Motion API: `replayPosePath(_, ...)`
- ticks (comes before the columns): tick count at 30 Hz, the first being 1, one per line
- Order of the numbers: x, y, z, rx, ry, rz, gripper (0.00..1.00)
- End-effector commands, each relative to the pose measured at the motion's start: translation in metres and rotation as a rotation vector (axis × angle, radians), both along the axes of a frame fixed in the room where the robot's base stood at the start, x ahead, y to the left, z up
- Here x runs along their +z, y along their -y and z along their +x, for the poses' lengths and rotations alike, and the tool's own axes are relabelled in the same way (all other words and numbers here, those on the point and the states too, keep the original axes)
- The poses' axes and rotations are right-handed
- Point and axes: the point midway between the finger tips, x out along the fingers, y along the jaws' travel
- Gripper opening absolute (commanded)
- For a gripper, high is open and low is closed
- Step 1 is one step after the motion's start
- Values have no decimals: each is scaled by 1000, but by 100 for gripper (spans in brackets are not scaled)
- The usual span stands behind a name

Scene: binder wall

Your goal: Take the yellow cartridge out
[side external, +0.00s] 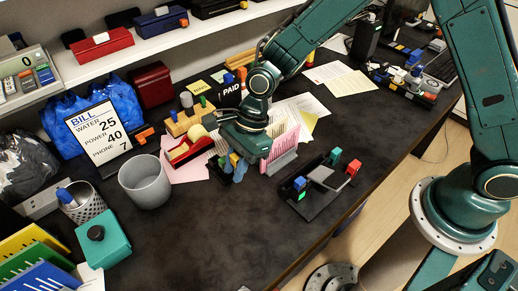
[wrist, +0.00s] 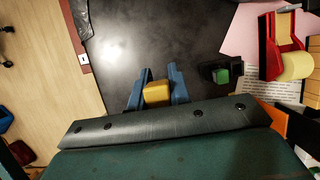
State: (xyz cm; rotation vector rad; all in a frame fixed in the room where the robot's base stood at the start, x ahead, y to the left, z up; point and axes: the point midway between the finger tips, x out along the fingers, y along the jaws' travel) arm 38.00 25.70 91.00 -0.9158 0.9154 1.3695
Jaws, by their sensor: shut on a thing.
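The yellow cartridge (wrist: 157,93) is a small yellow block between the two blue fingers of my gripper (wrist: 157,88) in the wrist view. The fingers are shut on it from both sides. In the side external view my gripper (side external: 237,165) points down near the middle of the desk, beside the pink papers in a rack. The cartridge is mostly hidden there by the fingers. A green block in a small black holder (wrist: 213,74) sits to the right of my fingers in the wrist view, apart from them. I cannot tell the cartridge's height above the desk.
A red tape dispenser (side external: 187,150) stands left of my gripper, and the pink paper rack (side external: 281,152) right. A black tray (side external: 322,203) with several coloured blocks lies further right. A grey bin (side external: 145,184) stands at left.

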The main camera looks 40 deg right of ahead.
Motion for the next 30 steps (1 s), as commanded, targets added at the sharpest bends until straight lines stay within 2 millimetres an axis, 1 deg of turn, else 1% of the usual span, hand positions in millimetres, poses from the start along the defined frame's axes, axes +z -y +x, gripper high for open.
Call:
replayPosePath(1,11,0,1,-1,5,2,0)
replayPosePath(6,36,0,0,0,3,2,0)
replayPosePath(9,47,0,1,-1,3,2,0)
replayPosePath(12,54,0,1,-1,2,2,0)
replayPosePath(18,60,0,0,-1,0,0,0)
replayPosePath(30,59,0,0,-1,0,1,0)
